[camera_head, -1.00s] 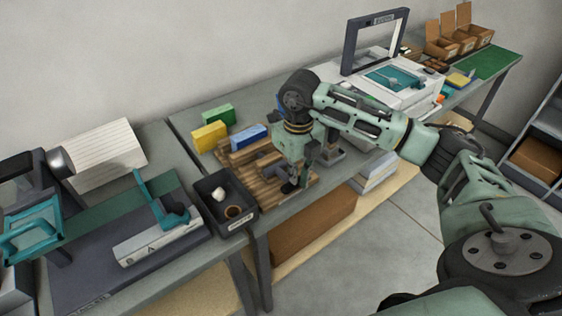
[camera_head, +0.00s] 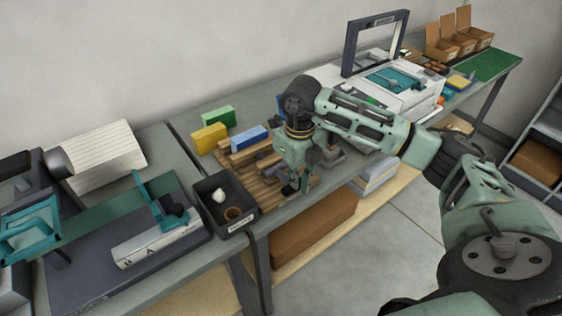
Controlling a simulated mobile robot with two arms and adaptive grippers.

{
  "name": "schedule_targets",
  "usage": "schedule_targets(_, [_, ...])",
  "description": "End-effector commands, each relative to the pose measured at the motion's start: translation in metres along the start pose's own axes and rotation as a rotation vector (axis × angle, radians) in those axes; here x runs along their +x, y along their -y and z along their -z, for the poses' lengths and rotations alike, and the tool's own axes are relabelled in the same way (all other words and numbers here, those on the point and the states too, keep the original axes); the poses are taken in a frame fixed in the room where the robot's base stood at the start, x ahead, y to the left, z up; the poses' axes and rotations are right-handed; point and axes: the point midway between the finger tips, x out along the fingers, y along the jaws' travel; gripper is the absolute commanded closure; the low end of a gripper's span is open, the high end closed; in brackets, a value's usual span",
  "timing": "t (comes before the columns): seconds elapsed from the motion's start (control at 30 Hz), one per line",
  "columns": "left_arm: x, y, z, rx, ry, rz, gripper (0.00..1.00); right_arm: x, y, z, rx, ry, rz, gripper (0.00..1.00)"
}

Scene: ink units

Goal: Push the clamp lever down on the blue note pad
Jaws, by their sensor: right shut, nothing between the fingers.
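Dark parts show on the wood between the pad and my arm, but I cannot make out the clamp lever, which may be hidden. My right gripper (camera_head: 297,186) points down at the front right edge of the wood, to the right of the pad and apart from it. It is shut and empty, and its fingertips are small and dark. I cannot tell whether they touch anything. My left gripper is not in view.
Green (camera_head: 218,118) and yellow (camera_head: 209,138) pads stand behind the wood. A black tray (camera_head: 240,228) with small items is at its left. A white machine (camera_head: 395,90) stands beyond my arm. Paper (camera_head: 105,157) and a teal-handled tool (camera_head: 155,200) are at left.

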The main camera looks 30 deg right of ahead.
Motion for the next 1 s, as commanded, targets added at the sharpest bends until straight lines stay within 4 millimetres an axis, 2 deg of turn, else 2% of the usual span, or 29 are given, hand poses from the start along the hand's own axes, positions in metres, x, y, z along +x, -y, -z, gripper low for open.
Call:
schedule_targets(0.07, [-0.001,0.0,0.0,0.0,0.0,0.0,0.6,0.001,0.001,0.003,0.0,-0.011,0.003,1.0])
schedule_targets(0.17, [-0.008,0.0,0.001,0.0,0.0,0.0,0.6,-0.008,0.001,0.003,0.0,-0.01,0.003,1.0])
schedule_targets(0.8, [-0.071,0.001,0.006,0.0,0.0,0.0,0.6,-0.106,0.0,0.0,0.0,-0.003,0.001,1.0])
schedule_targets(1.0, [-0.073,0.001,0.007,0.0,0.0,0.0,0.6,-0.112,0.0,0.001,-0.001,-0.005,0.001,1.0])
